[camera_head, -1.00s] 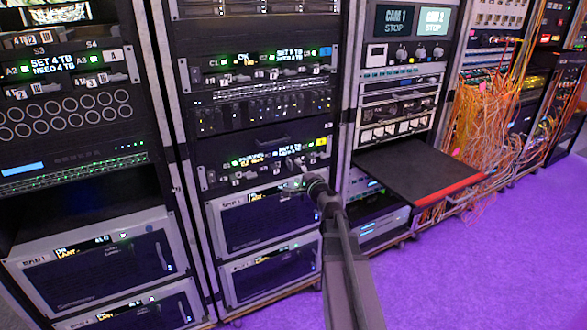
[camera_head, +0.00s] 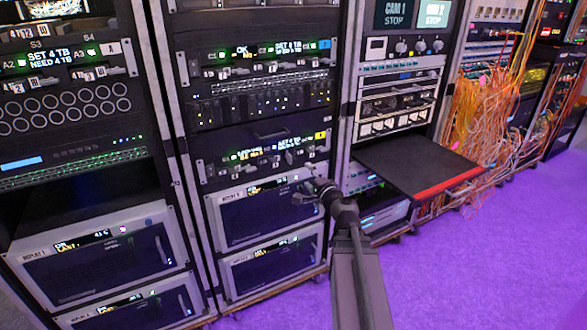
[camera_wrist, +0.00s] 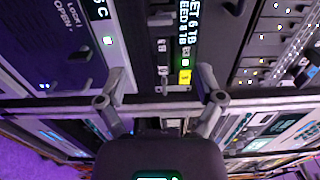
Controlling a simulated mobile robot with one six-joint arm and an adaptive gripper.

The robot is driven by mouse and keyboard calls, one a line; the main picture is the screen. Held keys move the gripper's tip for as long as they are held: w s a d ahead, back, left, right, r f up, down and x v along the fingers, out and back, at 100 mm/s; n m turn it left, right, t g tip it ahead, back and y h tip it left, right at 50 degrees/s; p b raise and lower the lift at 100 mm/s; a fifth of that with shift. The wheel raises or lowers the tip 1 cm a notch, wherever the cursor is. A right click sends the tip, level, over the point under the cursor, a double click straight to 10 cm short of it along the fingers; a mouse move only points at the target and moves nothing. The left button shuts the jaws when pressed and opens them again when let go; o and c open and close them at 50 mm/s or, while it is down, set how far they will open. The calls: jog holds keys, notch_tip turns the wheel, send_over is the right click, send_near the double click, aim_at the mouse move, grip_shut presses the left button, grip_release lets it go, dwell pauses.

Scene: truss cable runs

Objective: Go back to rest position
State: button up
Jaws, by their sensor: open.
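My gripper (camera_head: 305,193) is at the end of my arm, in front of the middle rack near the "REPLAY" unit (camera_head: 268,213). In the wrist view my gripper (camera_wrist: 160,82) has its two fingers spread wide, with nothing between them. Beyond the fingers is a rack panel (camera_wrist: 182,50) with a lit display and a small yellow label (camera_wrist: 185,76). I cannot tell from the head view how far the fingertips stand from the rack front.
A black pull-out shelf (camera_head: 415,165) with a red front edge juts out to the right of my arm. Orange cables (camera_head: 490,110) hang in a tangle farther right. Another rack (camera_head: 95,255) stands at the left. The purple floor (camera_head: 480,260) is clear at the lower right.

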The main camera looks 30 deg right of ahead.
jog(key=s+a+f+n+g+y, duration=0.1)
jog(key=a+f+n+g+y, duration=0.3)
jog(key=a, duration=0.5)
jog(key=a+f+n+g+y, duration=0.25)
jog(key=a+f+n, duration=0.3)
jog(key=a, duration=0.35)
jog(key=s+a+f+n+g+h, duration=0.3)
jog(key=s+f+n+g, duration=0.15)
jog(key=s+g, duration=0.2)
jog(key=s+a+f+n+g+h, duration=0.3)
jog(key=s+f+n+g+h, duration=0.15)
jog(key=s, duration=0.25)
notch_tip(320, 180, up, 30)
jog(key=p, duration=3)
jog(key=shift+m, duration=0.35)
jog(key=shift+g, duration=0.25)
